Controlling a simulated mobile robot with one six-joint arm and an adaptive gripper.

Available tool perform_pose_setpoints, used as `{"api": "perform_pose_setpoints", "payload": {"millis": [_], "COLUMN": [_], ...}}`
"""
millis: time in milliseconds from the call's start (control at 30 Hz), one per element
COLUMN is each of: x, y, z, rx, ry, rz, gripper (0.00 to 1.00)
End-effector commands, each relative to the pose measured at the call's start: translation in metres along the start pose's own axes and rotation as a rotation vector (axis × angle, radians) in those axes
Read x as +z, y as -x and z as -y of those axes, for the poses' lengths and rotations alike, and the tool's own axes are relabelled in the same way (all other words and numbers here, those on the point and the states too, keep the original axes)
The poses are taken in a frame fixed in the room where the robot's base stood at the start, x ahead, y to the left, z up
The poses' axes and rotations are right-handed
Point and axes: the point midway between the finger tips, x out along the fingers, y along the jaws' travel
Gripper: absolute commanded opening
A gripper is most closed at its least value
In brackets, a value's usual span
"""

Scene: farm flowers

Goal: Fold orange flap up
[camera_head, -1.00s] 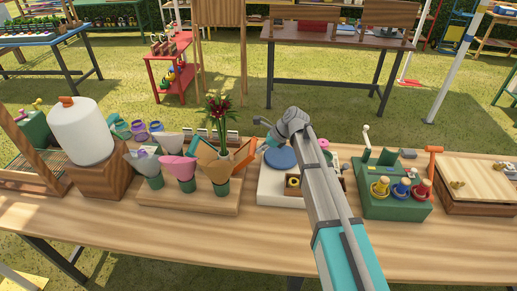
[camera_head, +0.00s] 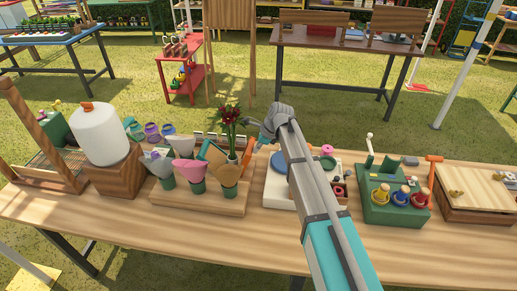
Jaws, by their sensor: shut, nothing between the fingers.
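An orange flap (camera_head: 247,152) shows as a small upright piece at the right of the flower bunch, behind the front cones. Dark red flowers with green stems (camera_head: 231,120) stand upright beside it, in a pale holder. A brown paper cone (camera_head: 228,175) sits in a green cup in front of them, and a teal panel (camera_head: 212,152) stands to their left. My gripper (camera_head: 262,138) is just right of and above the orange flap, partly hidden by my own wrist. It is shut and empty. I cannot tell whether it touches the flap.
The table's front strip is clear.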

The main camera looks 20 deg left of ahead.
Motion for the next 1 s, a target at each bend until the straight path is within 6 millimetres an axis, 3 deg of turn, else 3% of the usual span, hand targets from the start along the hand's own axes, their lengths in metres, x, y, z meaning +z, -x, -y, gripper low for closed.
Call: {"api": "perform_pose_setpoints", "payload": {"millis": [1000], "x": [-0.0016], "y": [0.0095], "z": [0.0045], "rx": [-0.007], "ry": [-0.014], "rz": [0.001], "gripper": [0.00]}}
